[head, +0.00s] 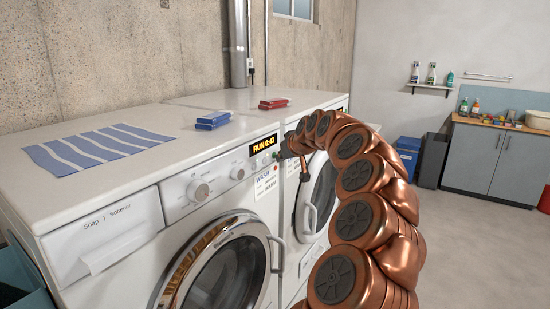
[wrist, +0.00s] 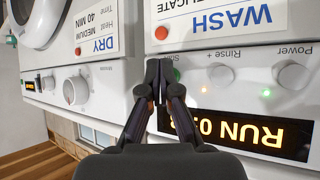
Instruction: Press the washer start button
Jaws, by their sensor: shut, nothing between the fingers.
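The washer (head: 130,170) is the white front-loader at left, with a WASH label (head: 266,181). Its display (head: 263,144) is lit in yellow and reads RUN; the wrist view shows the same display (wrist: 240,130) upside down. My gripper (head: 281,155) is at the right end of the washer's control panel. In the wrist view my gripper (wrist: 157,82) is shut and empty, its tips at the panel beside a green glow (wrist: 177,74) under partly hidden lettering starting "St". The start button itself is mostly hidden by the fingers; I cannot tell whether they touch it.
The dryer (wrist: 80,90), with a DRY label (wrist: 97,28), stands close beside the washer. A striped cloth (head: 98,148) and blue box (head: 214,119) lie on top.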

